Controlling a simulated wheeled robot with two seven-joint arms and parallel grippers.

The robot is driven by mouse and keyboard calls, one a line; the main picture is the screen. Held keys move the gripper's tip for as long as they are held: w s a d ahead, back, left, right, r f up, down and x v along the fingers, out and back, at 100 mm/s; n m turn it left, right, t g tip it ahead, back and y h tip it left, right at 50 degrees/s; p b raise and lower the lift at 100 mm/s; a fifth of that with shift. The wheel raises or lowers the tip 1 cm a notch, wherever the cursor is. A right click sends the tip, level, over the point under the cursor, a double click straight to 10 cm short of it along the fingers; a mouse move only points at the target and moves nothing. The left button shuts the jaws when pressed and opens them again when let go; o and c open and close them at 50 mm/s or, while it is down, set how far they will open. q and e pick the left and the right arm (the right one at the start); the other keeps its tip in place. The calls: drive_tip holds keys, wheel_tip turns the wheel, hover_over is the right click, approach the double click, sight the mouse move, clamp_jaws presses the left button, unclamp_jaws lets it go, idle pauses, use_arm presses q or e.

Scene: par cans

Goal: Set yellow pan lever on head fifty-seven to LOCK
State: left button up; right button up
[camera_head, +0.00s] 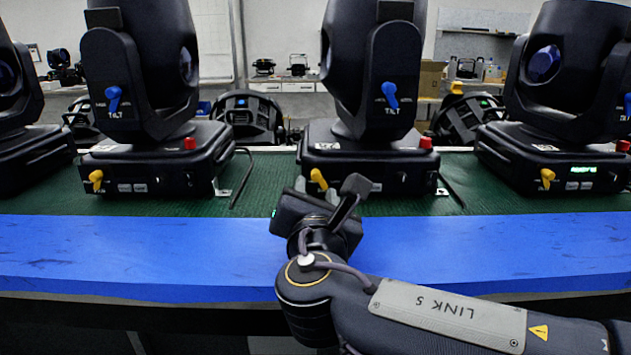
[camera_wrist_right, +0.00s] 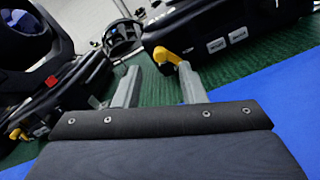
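The middle moving head (camera_head: 372,70) stands on the green mat; its yellow pan lever (camera_head: 318,180) is at the left of its base front. No head number is readable, so I cannot tell which is fifty-seven. My right gripper (camera_head: 317,190) is at that lever, fingers open and apart. In the right wrist view the yellow lever (camera_wrist_right: 171,55) lies at the fingertips of the gripper (camera_wrist_right: 158,70), close to the right finger; contact is unclear. The lever's markings are not legible. My left gripper is not in view.
Neighbouring heads stand left (camera_head: 140,70) and right (camera_head: 570,70), with yellow levers (camera_head: 96,180) (camera_head: 547,178). Blue tilt levers (camera_head: 390,94) and red buttons (camera_head: 426,143) are on the heads. Black cables loop between bases. The blue table front (camera_head: 150,250) is clear.

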sight(316, 179)
drive_tip(key=shift+w, duration=2.25)
clamp_jaws()
